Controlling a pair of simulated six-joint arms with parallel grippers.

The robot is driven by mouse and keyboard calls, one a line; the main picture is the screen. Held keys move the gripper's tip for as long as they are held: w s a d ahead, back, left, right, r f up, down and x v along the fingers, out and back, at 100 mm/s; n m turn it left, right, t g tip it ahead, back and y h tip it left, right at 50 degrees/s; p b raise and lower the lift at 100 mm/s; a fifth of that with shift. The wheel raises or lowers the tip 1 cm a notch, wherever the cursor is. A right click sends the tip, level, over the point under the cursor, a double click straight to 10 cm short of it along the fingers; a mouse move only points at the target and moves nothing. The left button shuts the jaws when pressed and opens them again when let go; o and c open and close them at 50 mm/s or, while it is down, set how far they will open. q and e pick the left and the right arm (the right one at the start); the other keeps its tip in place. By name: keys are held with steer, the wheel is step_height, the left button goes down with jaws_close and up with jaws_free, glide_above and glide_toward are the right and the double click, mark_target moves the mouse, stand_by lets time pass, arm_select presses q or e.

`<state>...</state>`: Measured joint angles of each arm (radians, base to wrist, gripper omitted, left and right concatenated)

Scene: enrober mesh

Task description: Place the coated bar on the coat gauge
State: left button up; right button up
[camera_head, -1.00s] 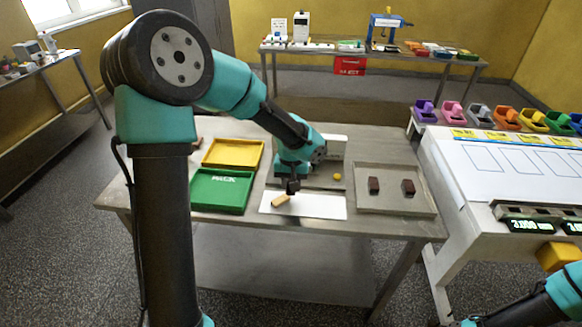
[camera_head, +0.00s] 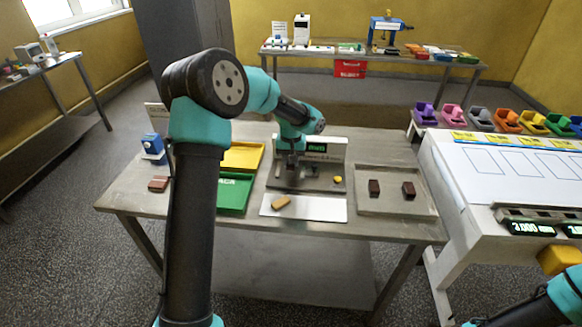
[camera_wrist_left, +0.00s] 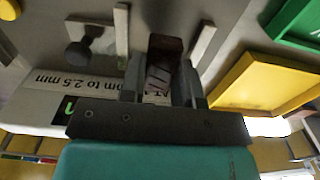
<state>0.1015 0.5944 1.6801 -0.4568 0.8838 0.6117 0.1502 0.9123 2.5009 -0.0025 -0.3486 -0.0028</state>
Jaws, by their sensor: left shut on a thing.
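My left gripper (camera_head: 291,168) is over the coat gauge, whose base (camera_head: 325,184) and upright back panel with a green display (camera_head: 320,148) stand on the middle table. In the left wrist view, my left gripper (camera_wrist_left: 163,82) is shut on a dark brown coated bar (camera_wrist_left: 165,47). The bar lies between two pale rails, left (camera_wrist_left: 122,30) and right (camera_wrist_left: 204,42); I cannot tell whether it touches the gauge base. A dark round knob (camera_wrist_left: 92,46) stands left of the left rail. My right gripper is out of view.
A tan bar (camera_head: 281,203) lies on a white sheet (camera_head: 320,211) in front of the gauge. A grey tray (camera_head: 392,208) holds two dark bars to the right. Green (camera_head: 233,207) and yellow (camera_head: 250,146) trays stand left.

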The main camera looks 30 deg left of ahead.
mark_target(291, 173)
arm_select(q)
steer(key=shift+w+a+f, duration=0.15)
steer(key=shift+w+f, duration=0.15)
steer(key=shift+f, duration=1.45)
steer(key=shift+f, duration=0.15)
steer(key=o, duration=0.4)
steer(key=shift+o, duration=0.2)
step_height(291, 173, up, 12)
steer(key=shift+r, duration=0.15)
